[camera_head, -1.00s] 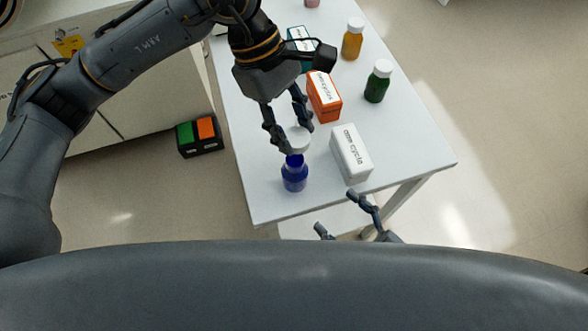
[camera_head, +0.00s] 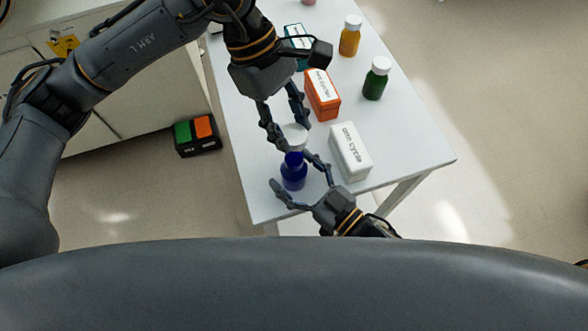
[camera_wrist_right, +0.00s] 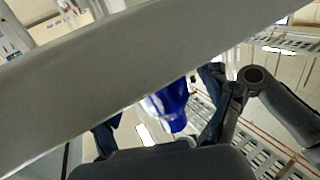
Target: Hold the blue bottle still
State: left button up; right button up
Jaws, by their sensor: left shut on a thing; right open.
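The blue bottle (camera_head: 294,175) stands upright near the front edge of the white table (camera_head: 255,203). It also shows in the right wrist view (camera_wrist_right: 172,103), partly cut off by a broad grey surface. My left gripper (camera_head: 285,124) comes from above and is shut on the bottle's white cap (camera_head: 295,138). I cannot tell whether the cap sits on the neck or is apart from it. My right gripper (camera_head: 291,168) is open, with one finger on each side of the bottle. I cannot tell whether its fingers touch the bottle.
A white box (camera_head: 350,152) stands close to the right of the bottle. An orange box (camera_head: 323,97), a green bottle (camera_head: 375,80), an amber bottle (camera_head: 350,38) and a teal box (camera_head: 298,42) stand farther back. A black case (camera_head: 197,136) lies on the floor at left.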

grip_shut()
pick_arm(q)
send_over(293, 170)
jog(key=w, duration=0.2)
jog(key=shift+w+a+f, duration=0.1)
jog(key=shift+a+f, duration=0.05)
jog(key=shift+f, duration=1.1)
jog(key=shift+w+a+f, duration=0.1)
jog(key=shift+a+f, duration=0.05)
jog(key=shift+f, duration=1.1)
jog(key=shift+f, duration=0.85)
jog(key=shift+f, duration=0.6)
